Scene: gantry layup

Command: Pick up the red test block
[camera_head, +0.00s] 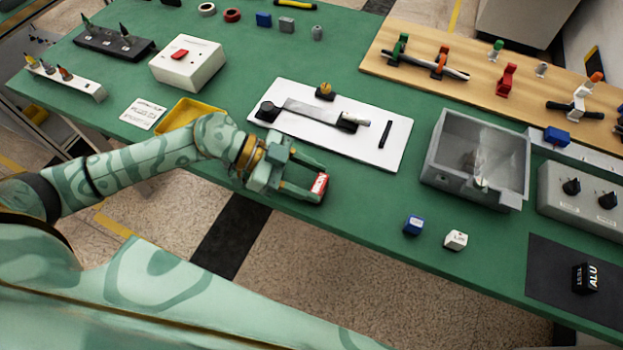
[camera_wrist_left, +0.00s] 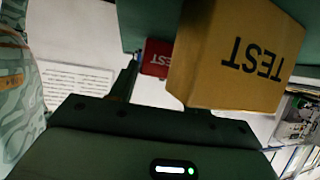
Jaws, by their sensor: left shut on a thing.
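The red test block (camera_head: 319,183), with a pale label on its side, is between the fingertips of my left gripper (camera_head: 314,184) near the table's front edge. My left gripper is shut on it. In the left wrist view the red block (camera_wrist_left: 157,57) shows small beyond a dark finger, partly covered by a yellow block. That yellow block (camera_wrist_left: 225,65), marked TEST, looms close to the camera. I cannot make it out in the head view. Whether the red block touches the table is hard to tell. My right gripper is not in view.
A blue block (camera_head: 413,225) and a white block (camera_head: 455,240) stand to the right on the green table. A black block (camera_head: 586,279) is on a dark mat. A white fixture plate (camera_head: 392,151) lies behind my gripper, a grey bin (camera_head: 436,157) farther right, a yellow tray (camera_head: 184,113) to the left.

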